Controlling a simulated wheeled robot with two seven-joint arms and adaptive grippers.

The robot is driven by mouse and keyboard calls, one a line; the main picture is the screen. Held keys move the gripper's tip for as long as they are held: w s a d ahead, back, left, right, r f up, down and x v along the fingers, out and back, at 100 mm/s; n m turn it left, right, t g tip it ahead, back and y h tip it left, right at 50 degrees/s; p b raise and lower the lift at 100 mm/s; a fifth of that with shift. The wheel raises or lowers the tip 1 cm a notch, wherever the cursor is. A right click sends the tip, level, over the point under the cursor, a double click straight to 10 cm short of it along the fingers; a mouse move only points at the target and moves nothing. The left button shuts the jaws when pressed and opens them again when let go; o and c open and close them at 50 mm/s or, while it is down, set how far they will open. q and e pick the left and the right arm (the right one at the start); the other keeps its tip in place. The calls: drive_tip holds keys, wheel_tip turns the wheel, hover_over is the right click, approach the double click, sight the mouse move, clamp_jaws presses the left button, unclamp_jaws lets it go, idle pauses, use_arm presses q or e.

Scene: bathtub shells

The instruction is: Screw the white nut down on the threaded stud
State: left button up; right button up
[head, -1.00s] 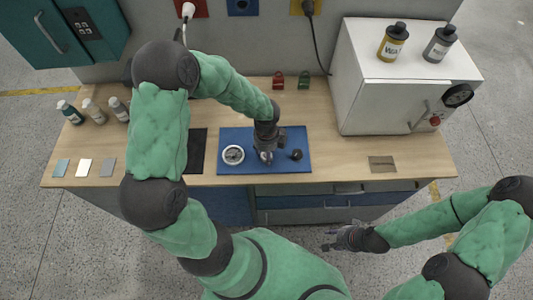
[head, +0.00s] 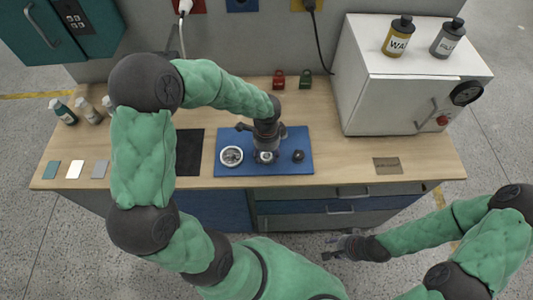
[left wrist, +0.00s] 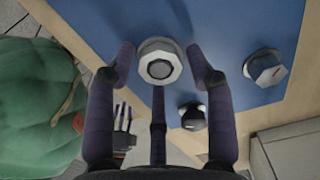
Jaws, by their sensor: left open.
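The white nut (left wrist: 160,47) is hexagonal and shows a round grey centre, which may be the stud's end. It stands above the blue mat (left wrist: 225,22); in the head view it is a small pale spot (head: 266,156) under my left gripper. My left gripper (left wrist: 162,60) is open, with fingertips on both sides of the nut and visible gaps between. The threaded stud is otherwise hidden, so I cannot tell how far down the nut sits. My right gripper (head: 334,247) hangs low in front of the bench, too small to read.
A white cabinet (head: 385,105) stands at the right. The front right bench is mostly clear.

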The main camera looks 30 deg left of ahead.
use_arm(q)
clamp_jaws()
drive_tip(key=shift+r+m+p, duration=0.1)
drive_tip(key=shift+m+p, duration=0.4)
drive_tip(key=shift+m, duration=0.1)
drive_tip(key=shift+m+p, duration=1.95)
drive_tip(key=shift+m, duration=0.75)
drive_tip(key=shift+m+p, duration=2.65)
drive_tip(key=shift+m, duration=0.65)
drive_tip(key=shift+o, duration=0.8)
unclamp_jaws()
drive_tip(key=shift+c, duration=0.8)
